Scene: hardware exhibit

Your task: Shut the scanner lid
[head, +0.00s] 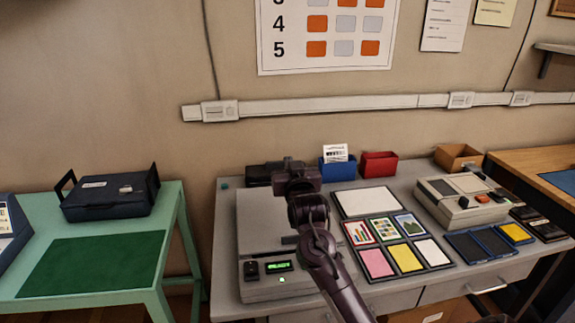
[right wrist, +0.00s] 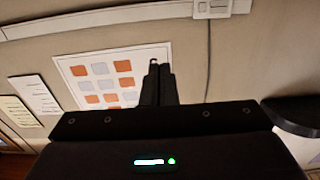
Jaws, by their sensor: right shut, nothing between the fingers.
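The scanner (head: 262,222) is a pale grey box at the left of the grey desk, with a lit green display at its front. Its flat upper face shows left of my right arm. I cannot clearly make out the lid or its angle; a dark shape (head: 259,174) is at the scanner's back edge, partly behind my gripper. My right gripper (head: 289,163) is over the back of the scanner, pointing toward the wall. In the right wrist view its fingers (right wrist: 158,84) are shut together and empty. My arm hides the scanner's right side. My left gripper is not in view.
Blue (head: 338,171) and red (head: 379,164) bins stand behind the scanner to the right. Card trays (head: 367,202) and a beige device (head: 462,206) fill the desk's right. A green table (head: 176,230) with a dark case (head: 110,196) stands left, across a gap.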

